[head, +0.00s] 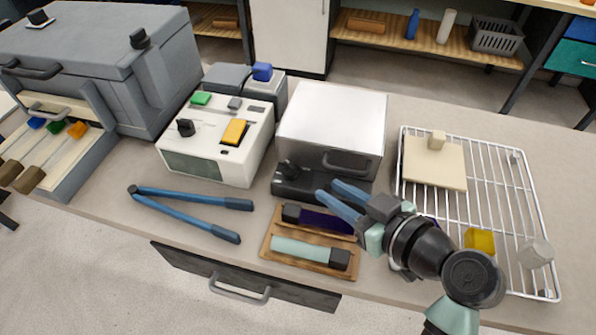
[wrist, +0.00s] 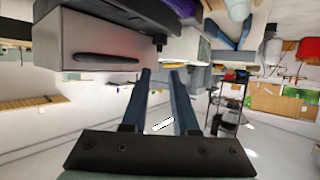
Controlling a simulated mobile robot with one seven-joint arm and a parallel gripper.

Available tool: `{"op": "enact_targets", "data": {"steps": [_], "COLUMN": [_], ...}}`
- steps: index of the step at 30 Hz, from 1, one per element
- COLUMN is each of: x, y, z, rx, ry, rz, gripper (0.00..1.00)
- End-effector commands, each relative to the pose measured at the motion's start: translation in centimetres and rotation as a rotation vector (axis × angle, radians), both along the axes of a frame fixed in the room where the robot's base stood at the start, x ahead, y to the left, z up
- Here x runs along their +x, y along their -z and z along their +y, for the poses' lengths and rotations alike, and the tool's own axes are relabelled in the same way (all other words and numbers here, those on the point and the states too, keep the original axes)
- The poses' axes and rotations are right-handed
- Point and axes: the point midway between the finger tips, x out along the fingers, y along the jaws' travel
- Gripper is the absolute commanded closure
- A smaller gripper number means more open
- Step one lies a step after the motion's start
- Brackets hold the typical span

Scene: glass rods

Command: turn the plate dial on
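The plate looks like the dark base (head: 315,187) in front of the silver box. A small black knob (head: 288,168), which I take for its dial, stands at the base's left end; its setting cannot be read. My gripper (head: 328,189) is right of the knob, apart from it, with blue fingers pointing left. In the wrist view, the fingers (wrist: 161,70) are spread with nothing between them, and a black knob (wrist: 158,42) shows beyond the tips.
The silver box (head: 333,105) has a dark handle. A white unit (head: 215,145) with another black knob and an orange switch stands left. Blue tongs (head: 190,208), rods on wooden holders (head: 268,246) and a wire rack (head: 515,185) lie around. Bare counter shows between tongs and base.

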Motion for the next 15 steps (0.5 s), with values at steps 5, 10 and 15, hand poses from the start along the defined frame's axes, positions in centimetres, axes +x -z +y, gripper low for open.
{"op": "enact_targets", "data": {"steps": [5,10,15], "x": [2.8,5.6,7.5], "y": [1.3,2.7,3.6], "z": [2.1,3.9,5.1], "rx": [0.0,-0.001,-0.001], "ry": [-0.003,-0.002,0.0], "rz": [0.002,0.002,0.0], "gripper": [0.72,0.72,0.72]}}
